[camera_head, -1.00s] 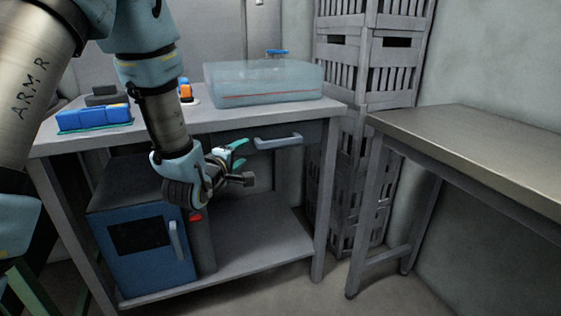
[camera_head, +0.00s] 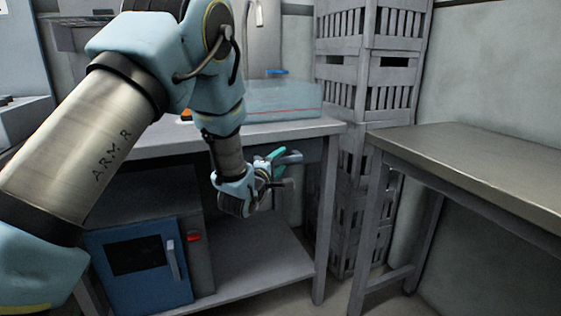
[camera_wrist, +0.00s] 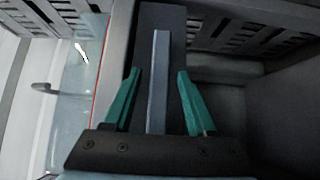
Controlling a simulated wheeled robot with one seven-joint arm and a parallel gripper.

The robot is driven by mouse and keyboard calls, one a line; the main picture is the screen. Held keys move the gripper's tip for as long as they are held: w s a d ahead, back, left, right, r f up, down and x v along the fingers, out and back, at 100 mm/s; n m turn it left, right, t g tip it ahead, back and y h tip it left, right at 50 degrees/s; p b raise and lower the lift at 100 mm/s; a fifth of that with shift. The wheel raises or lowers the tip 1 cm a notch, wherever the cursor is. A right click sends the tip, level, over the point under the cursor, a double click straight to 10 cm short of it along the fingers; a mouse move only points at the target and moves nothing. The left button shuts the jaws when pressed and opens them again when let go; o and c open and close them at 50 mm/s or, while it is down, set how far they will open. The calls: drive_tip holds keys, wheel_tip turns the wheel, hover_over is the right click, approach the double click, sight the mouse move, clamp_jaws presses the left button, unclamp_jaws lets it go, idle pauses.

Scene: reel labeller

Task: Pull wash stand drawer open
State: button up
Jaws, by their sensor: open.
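The wash stand (camera_head: 270,131) is a grey table with a lower shelf. Its drawer has a dark front under the top at the right, which also shows in the wrist view (camera_wrist: 148,18). The pale grey-blue bar handle (camera_head: 291,157) is partly hidden by my gripper. My gripper (camera_head: 277,155) has green fingers. In the wrist view my gripper (camera_wrist: 159,74) is open, with one finger on each side of the handle (camera_wrist: 158,85) and a gap on both sides. The drawer front looks level with the stand's edge, though my arm hides part of it.
A clear basin-like box (camera_head: 285,98) stands on the top. A blue-doored cabinet (camera_head: 140,275) sits on the shelf below. Stacked grey crates (camera_head: 385,75) stand just right of the stand. A metal-topped table (camera_head: 480,155) is further right, with a narrow floor gap between.

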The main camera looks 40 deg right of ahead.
drive_tip(key=shift+w+d, duration=0.1)
drive_tip(key=shift+d, duration=0.1)
clamp_jaws()
idle(0.4)
idle(1.0)
